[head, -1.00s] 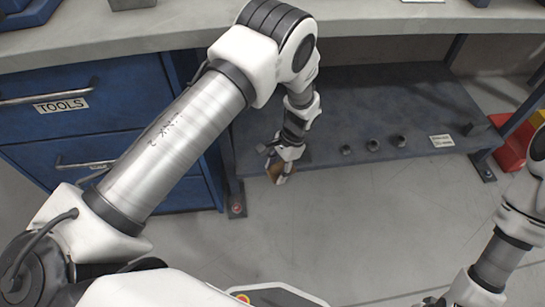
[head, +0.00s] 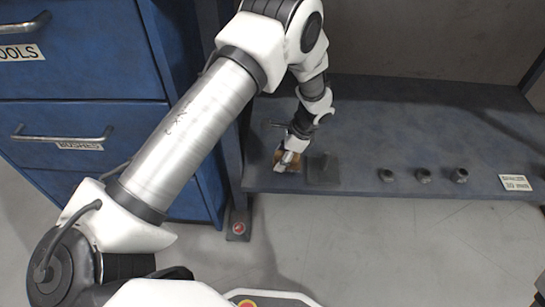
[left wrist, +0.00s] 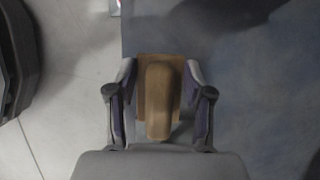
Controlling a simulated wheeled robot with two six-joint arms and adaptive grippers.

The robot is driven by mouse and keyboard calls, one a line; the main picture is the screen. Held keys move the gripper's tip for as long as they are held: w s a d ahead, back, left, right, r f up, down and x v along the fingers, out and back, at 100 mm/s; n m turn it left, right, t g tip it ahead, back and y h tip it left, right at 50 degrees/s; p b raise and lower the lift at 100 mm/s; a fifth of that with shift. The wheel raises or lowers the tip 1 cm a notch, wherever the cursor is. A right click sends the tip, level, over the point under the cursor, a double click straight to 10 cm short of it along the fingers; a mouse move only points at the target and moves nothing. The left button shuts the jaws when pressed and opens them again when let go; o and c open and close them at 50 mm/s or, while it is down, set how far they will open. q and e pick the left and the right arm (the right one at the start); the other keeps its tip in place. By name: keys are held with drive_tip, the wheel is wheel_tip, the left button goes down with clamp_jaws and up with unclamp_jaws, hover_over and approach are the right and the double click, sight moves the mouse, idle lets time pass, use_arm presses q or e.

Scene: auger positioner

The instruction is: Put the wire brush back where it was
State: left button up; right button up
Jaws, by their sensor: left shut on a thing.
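The wire brush (head: 283,165) shows as a brown wooden piece at the fingertips of my left gripper (head: 289,159), over the front left part of the low blue-grey shelf (head: 400,135). In the left wrist view the brush's wooden handle and block (left wrist: 158,95) sit between the two fingers of the gripper (left wrist: 160,100), which is shut on it. The bristles are hidden. I cannot tell whether the brush touches the shelf. A dark square patch (head: 322,170) lies on the shelf just right of the brush. My right gripper is out of view.
Several small dark metal parts (head: 423,175) stand along the shelf's front edge, with a white label (head: 515,183) at right. A blue drawer cabinet (head: 80,75) and a shelf leg (head: 229,120) stand to the left. The shelf's middle is clear.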

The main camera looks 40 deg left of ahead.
sight(271, 168)
use_arm(q)
drive_tip(key=a, duration=0.1)
drive_tip(key=a+b, duration=0.1)
drive_tip(key=a, duration=0.1)
drive_tip(key=shift+w+a+f, duration=0.1)
drive_tip(key=shift+a+f, duration=0.1)
drive_tip(key=shift+f, duration=0.15)
wheel_tip(271, 168, down, 4)
drive_tip(key=b, duration=0.3)
drive_tip(key=shift+a+r, duration=0.1)
drive_tip(key=shift+r, duration=0.3)
drive_tip(key=shift+c, duration=0.5)
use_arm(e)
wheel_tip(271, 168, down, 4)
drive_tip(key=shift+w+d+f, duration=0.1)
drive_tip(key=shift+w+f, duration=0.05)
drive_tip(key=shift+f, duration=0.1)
use_arm(q)
drive_tip(key=o, duration=1.3)
